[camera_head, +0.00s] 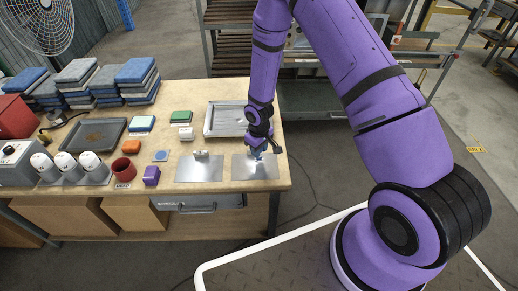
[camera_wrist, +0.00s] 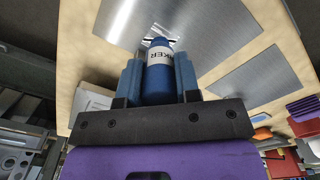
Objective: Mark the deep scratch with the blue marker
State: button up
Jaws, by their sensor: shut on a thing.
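My gripper (camera_head: 257,152) is over the right metal plate (camera_head: 268,173) near the bench's right end. In the wrist view its two blue-grey fingers (camera_wrist: 158,66) are shut on the blue marker (camera_wrist: 158,84), which has a white label with dark letters. The marker's far end points at a metal plate (camera_wrist: 122,18), close to bright and dark scratch marks (camera_wrist: 155,38). I cannot tell whether the tip touches the plate or how deep the marks are.
A second metal plate (camera_head: 199,175) lies to the left, with a small grey piece (camera_head: 201,155) at its back edge. A grey tray (camera_head: 207,121) is behind my gripper. A purple block (camera_head: 151,175), red cup (camera_head: 123,170) and white-domed rack (camera_head: 73,170) stand farther left.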

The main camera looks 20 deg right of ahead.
jog(key=shift+f, duration=0.45)
dwell(0.9)
dwell(0.5)
jog(key=shift+r, duration=3.5)
